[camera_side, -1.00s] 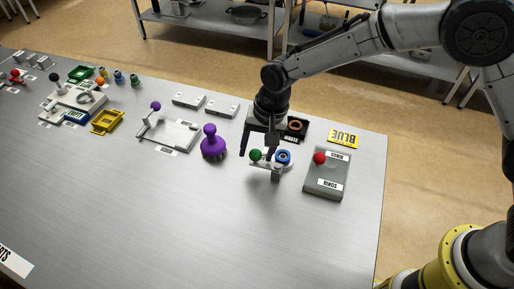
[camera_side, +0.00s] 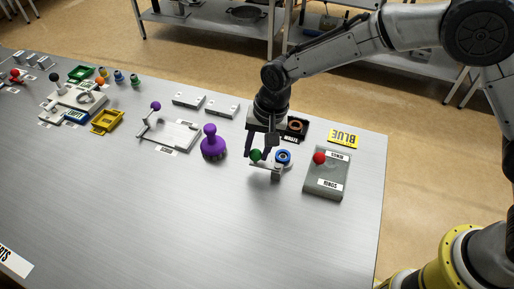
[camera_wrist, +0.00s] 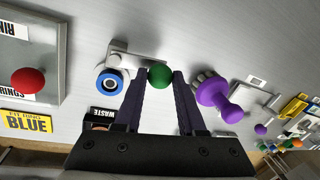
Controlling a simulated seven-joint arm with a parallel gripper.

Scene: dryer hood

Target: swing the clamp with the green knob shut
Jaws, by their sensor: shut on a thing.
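The green knob (camera_wrist: 160,76) of the clamp sits between my gripper's (camera_wrist: 161,79) two dark fingertips in the wrist view, and they are shut on it. In the side view the knob (camera_side: 256,155) is partly covered by a finger of my gripper (camera_side: 258,154). The clamp's light grey base (camera_wrist: 120,62) stands on the table beside the knob. How far the clamp arm is swung is hard to tell.
A purple knobbed brush-like thing (camera_side: 212,143) stands left of the clamp. A grey box with a red knob (camera_side: 319,158) is to the right. Behind are a dark WASTE tray (camera_side: 305,124) and a yellow BLUE sign (camera_side: 343,138). The table front (camera_side: 200,220) is clear.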

